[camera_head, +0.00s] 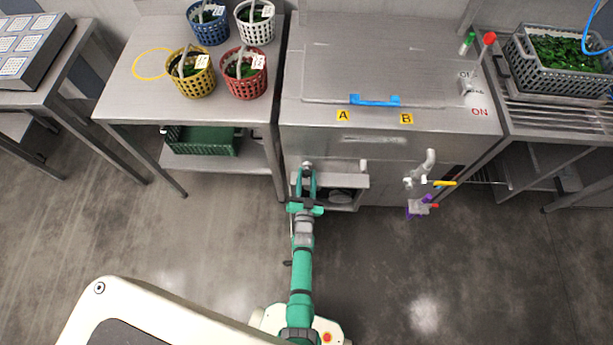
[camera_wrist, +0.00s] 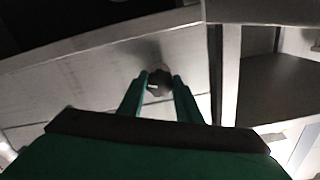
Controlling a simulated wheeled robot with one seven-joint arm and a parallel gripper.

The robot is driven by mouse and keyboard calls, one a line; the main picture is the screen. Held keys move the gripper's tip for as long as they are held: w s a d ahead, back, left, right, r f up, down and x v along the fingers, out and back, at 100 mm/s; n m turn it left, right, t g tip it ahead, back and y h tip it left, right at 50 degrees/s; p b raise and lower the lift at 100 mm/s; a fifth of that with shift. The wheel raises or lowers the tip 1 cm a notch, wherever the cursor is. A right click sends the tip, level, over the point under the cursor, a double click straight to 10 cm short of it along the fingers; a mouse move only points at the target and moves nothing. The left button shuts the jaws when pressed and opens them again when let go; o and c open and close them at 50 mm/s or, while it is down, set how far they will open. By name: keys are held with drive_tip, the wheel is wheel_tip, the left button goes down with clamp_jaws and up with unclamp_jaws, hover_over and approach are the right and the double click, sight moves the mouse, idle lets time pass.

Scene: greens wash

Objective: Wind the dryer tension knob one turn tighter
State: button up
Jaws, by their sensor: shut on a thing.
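My gripper (camera_head: 308,176) reaches the lower front of the steel wash machine (camera_head: 390,145), at its left side. In the wrist view my two green fingers (camera_wrist: 159,76) are closed on the small dark tension knob (camera_wrist: 160,86), one finger on each side. The knob sits against a grey metal face. A small pale mark shows on it. In the head view the knob is mostly hidden by my gripper. How far it is turned cannot be told.
A white pipe and valve with a yellow handle (camera_head: 444,183) stand further right. Baskets of greens (camera_head: 191,84) stand on the left table (camera_head: 140,95). Open floor lies around my arm.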

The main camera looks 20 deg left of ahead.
drive_tip(key=o, duration=1)
drive_tip(key=shift+o, duration=0.2)
drive_tip(key=v, duration=1)
drive_tip(key=shift+s, duration=0.4)
drive_tip(key=shift+d, duration=0.1)
